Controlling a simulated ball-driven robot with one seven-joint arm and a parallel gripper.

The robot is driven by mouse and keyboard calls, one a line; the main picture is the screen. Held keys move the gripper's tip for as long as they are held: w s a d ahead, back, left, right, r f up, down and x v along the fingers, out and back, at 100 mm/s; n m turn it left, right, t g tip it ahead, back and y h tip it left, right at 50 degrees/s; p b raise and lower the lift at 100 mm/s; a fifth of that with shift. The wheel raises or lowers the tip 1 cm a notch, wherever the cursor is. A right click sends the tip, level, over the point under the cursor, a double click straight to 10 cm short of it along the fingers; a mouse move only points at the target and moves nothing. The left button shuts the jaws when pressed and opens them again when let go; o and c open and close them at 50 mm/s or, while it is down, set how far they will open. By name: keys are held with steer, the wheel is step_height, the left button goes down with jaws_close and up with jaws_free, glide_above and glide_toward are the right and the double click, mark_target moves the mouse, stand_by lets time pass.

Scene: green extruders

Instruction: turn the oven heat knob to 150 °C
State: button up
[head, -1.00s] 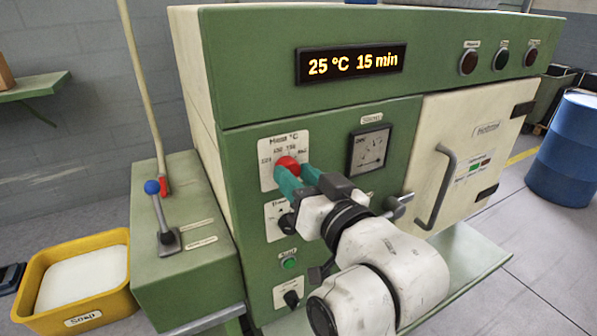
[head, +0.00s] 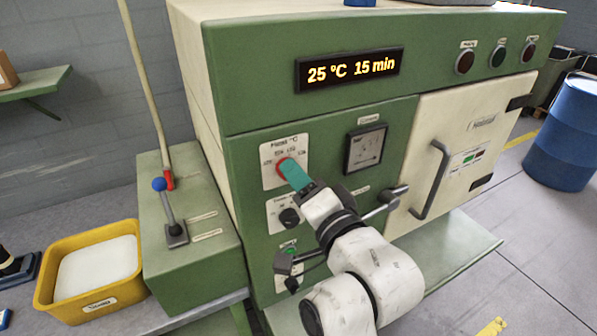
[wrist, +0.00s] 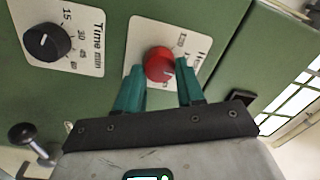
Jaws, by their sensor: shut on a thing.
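The red heat knob (head: 283,163) sits on a white scale plate (head: 298,149) on the green oven front, and most of it is hidden by my fingers in the head view. In the wrist view the knob (wrist: 158,63) lies between the two teal fingers of my gripper (wrist: 159,70), one on each side. The gripper (head: 289,170) is shut on the knob. The lit display (head: 349,70) reads 25 °C 15 min. The knob's scale numbers are too small or blurred to read its setting.
A black time knob (wrist: 46,42) is below the heat knob in the head view. A gauge (head: 366,148) and a cream door with a grey handle (head: 431,180) are to the right. A blue-tipped lever (head: 168,210) and a yellow soap bin (head: 51,301) stand left.

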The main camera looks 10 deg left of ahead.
steer(key=shift+m+p, duration=0.4)
steer(key=shift+m, duration=0.7)
steer(key=o, duration=1)
steer(key=shift+o, duration=0.2)
steer(key=shift+d, duration=0.1)
steer(key=b+v, duration=0.2)
steer(key=v, duration=0.8)
steer(key=shift+s, duration=0.35)
steer(key=shift+d+f, duration=0.15)
steer(key=shift+d, duration=0.05)
